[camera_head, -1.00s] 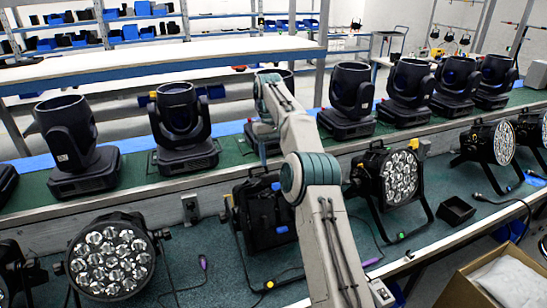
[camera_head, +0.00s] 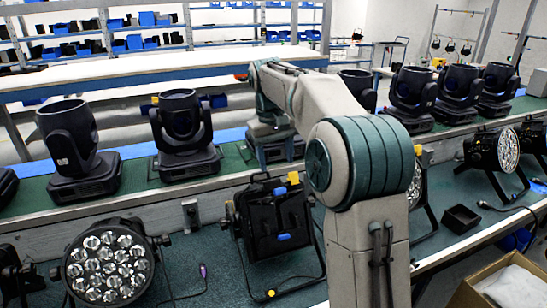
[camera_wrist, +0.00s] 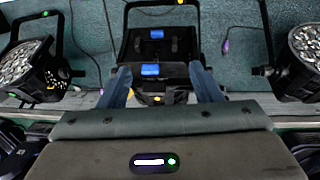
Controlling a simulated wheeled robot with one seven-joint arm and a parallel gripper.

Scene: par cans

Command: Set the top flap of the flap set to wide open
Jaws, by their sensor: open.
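The flap set is a black, box-like lamp front (camera_head: 262,222) on a stand in the lower middle of the head view. Its dark flaps look folded over the front, with blue tabs and a yellow tab at the top. In the wrist view the flap set (camera_wrist: 180,45) lies ahead, with two blue tabs on dark panels and a small yellow spot near its lower edge. My gripper (camera_wrist: 161,88) is open, its two bluish fingers spread either side of that lower edge, with nothing seen between them held. In the head view my gripper is above and behind the flap set; contact cannot be told.
Par cans with round lenses stand at left (camera_head: 108,265) and right (camera_head: 492,152). Moving-head lamps (camera_head: 185,130) line the green bench behind. Cables lie on the teal bench.

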